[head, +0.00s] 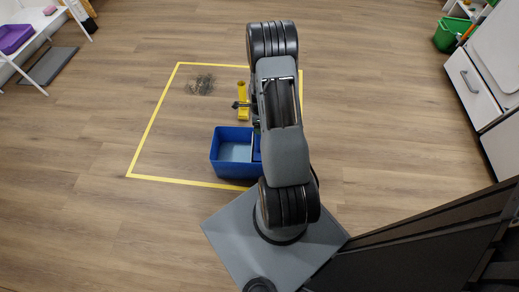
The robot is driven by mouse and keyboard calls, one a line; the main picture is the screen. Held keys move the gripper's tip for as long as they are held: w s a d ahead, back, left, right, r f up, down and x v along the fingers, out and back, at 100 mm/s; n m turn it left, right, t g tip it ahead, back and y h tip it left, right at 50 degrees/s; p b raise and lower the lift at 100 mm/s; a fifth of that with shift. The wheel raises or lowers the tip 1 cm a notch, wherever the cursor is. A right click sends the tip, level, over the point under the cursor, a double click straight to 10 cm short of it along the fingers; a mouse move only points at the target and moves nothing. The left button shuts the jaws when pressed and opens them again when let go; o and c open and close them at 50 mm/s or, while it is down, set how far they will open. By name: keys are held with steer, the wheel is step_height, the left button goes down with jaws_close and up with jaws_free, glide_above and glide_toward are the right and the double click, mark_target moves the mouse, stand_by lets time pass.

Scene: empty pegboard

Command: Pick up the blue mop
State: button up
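I cannot make out a blue mop in the head view. A blue bucket (231,172) stands on the floor inside the yellow outline, with its right side hidden behind my arm. A narrow yellow upright piece (242,90) is just beyond the bucket, left of my arm. A small dark part (240,104) sticks out left from behind the arm, in front of the yellow piece; it may be part of my wrist or gripper. My gripper's fingers cannot be made out, and the arm hides what is behind it.
A yellow line (150,125) marks a floor area holding a grey debris patch (200,84). A white shelf with a purple bin (14,38) stands far left, with a grey mat (48,66) beside it. White drawers (472,88) and a green bin (450,34) stand right. Floor on both sides is clear.

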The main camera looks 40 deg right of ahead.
step_height(320, 180, down, 4)
steer(key=shift+b, duration=0.7)
steer(key=shift+s+r, duration=0.1)
jaws_close()
step_height(320, 180, up, 10)
steer(key=p, duration=0.3)
steer(key=shift+p, duration=0.4)
